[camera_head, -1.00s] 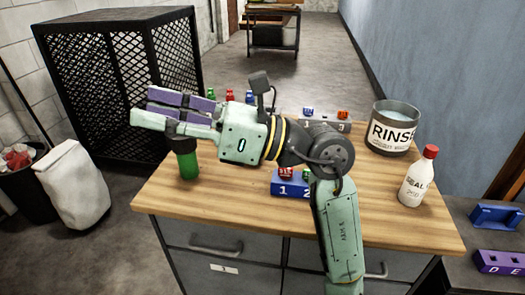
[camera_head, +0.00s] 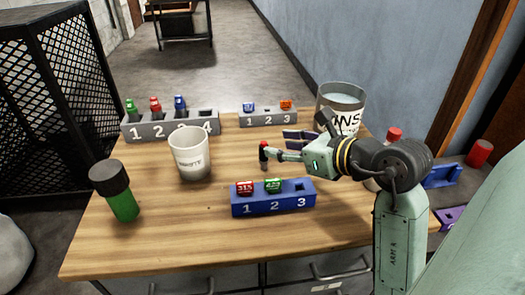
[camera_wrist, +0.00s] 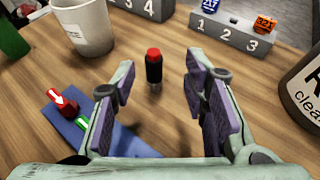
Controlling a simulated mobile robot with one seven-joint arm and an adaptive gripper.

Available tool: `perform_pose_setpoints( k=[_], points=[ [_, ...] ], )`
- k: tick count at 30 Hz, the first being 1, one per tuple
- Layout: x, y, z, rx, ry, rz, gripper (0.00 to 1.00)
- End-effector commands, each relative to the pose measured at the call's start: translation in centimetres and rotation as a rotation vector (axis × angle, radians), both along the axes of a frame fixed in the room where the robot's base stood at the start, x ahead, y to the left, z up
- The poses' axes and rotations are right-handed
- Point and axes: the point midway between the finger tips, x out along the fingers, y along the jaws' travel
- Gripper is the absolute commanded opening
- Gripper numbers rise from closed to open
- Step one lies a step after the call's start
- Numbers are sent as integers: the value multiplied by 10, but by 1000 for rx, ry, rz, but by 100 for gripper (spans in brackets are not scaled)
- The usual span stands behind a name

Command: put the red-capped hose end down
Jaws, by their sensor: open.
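The hose end (camera_head: 263,156) is a small dark cylinder with a red cap. It stands upright on the wooden table, behind the blue block. It also shows in the wrist view (camera_wrist: 154,68), between the fingertips and slightly beyond them. My gripper (camera_head: 286,146) is open around it, and in the wrist view (camera_wrist: 160,72) there is a gap on both sides. The purple finger pads touch nothing.
A blue block (camera_head: 273,206) holds red and green pieces; its slot 3 is empty. Grey racks (camera_head: 170,128) (camera_head: 268,119) stand behind. A white cup (camera_head: 190,154), a black-capped green bottle (camera_head: 122,204) and the rinse tub (camera_head: 343,98) are also on the table.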

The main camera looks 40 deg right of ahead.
Motion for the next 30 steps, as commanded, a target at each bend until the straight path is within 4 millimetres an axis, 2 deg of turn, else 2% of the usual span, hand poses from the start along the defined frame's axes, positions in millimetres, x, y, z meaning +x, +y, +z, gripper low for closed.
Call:
perform_pose_setpoints(
  k=[7,12,15,23,30],
  points=[
    [22,7,-4,4,-2,4,41],
    [45,11,-14,3,-1,3,41],
    [53,12,-19,2,0,2,41],
    [54,11,-21,1,-1,1,40],
    [54,12,-21,0,-1,1,24]
  ],
)
